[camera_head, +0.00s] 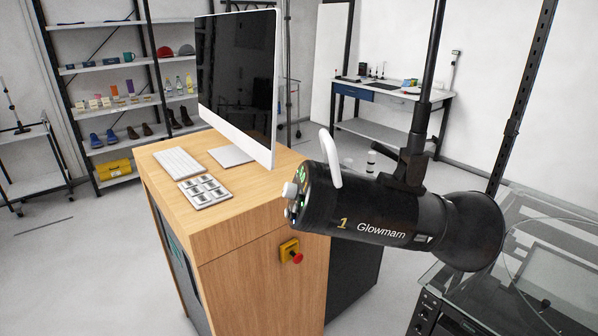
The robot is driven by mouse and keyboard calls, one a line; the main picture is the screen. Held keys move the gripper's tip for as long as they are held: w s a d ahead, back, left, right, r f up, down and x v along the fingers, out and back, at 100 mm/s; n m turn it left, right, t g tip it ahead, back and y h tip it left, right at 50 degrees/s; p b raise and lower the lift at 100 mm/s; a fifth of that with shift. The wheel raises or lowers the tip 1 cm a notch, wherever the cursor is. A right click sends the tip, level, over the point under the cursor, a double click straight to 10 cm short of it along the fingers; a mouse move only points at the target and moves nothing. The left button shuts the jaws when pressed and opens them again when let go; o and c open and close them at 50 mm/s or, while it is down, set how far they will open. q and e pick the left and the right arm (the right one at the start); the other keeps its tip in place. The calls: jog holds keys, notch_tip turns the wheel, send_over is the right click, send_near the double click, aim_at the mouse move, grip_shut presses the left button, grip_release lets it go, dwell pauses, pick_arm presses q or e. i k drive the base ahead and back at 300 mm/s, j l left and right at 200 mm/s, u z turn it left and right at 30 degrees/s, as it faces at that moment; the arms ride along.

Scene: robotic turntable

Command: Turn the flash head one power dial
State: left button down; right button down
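The flash head (360,208) is a black cylinder marked "1 Glowmarn", hanging from a dark vertical pole right of centre. Its control panel faces left and shows only edge-on. A white power dial (290,189) sticks out from that panel, beside a small green display (302,173). Smaller knobs sit lower on the panel. A white curved handle (330,160) stands above the panel end. The dial's setting cannot be read from here. Neither of my grippers is in view, and nothing touches the dial.
A wooden cabinet (240,240) stands left of and below the flash head. It bears a monitor (238,85), a keyboard (178,163) and a button pad (205,191). A red emergency button (297,258) is on its side. A glass-topped unit (550,250) is at right.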

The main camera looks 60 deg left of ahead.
aim_at(290, 189)
jog(key=k+j+u, duration=0.15)
jog(key=j+u, duration=0.25)
jog(key=j, duration=0.35)
jog(key=k+j+u, duration=0.1)
jog(key=j+u, duration=0.35)
jog(key=j, duration=0.35)
